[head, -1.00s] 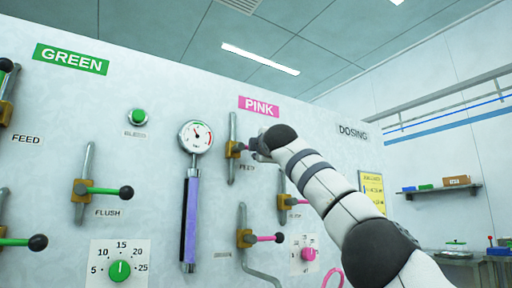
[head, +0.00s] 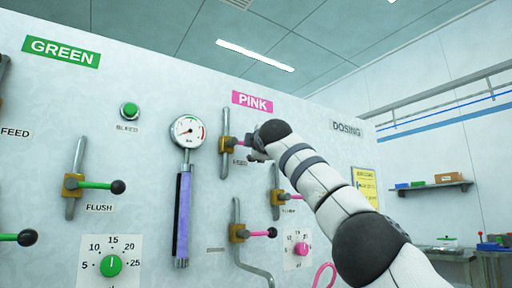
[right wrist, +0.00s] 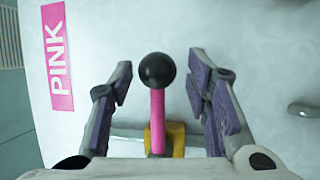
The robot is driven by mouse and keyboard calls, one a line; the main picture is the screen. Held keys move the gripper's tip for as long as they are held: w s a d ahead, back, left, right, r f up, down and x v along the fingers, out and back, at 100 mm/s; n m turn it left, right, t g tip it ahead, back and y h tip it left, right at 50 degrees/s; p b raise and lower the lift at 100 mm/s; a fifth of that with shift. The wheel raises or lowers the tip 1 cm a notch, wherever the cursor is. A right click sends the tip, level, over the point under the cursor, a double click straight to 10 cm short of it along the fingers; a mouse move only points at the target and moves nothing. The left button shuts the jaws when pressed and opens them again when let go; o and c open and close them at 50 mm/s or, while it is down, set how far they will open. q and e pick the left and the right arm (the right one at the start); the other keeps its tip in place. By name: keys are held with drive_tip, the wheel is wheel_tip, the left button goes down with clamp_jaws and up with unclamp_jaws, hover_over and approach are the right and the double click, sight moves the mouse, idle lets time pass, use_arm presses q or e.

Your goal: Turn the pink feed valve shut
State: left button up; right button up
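The pink feed valve (head: 225,146) is a brass body on a vertical grey pipe below the PINK sign. Its pink lever (right wrist: 158,112) ends in a black ball (right wrist: 157,70) and points to the right, across the pipe. My right gripper (right wrist: 158,82) is open, its purple-padded fingers on either side of the lever and ball with visible gaps. In the head view the right gripper (head: 257,145) is at the lever and hides most of its outer part. My left gripper is not in view.
The pink flush valve (head: 277,199) and another pink-lever valve (head: 238,233) sit below on the panel. A pressure gauge (head: 187,131) is left of the feed valve. Green valves, such as the green flush valve (head: 73,185), are farther left.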

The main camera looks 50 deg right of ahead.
drive_tip(key=shift+a, duration=0.25)
drive_tip(key=v, duration=1.1)
drive_tip(key=shift+s+a, duration=0.15)
drive_tip(key=shift+s, duration=0.2)
drive_tip(key=shift+f, duration=0.1)
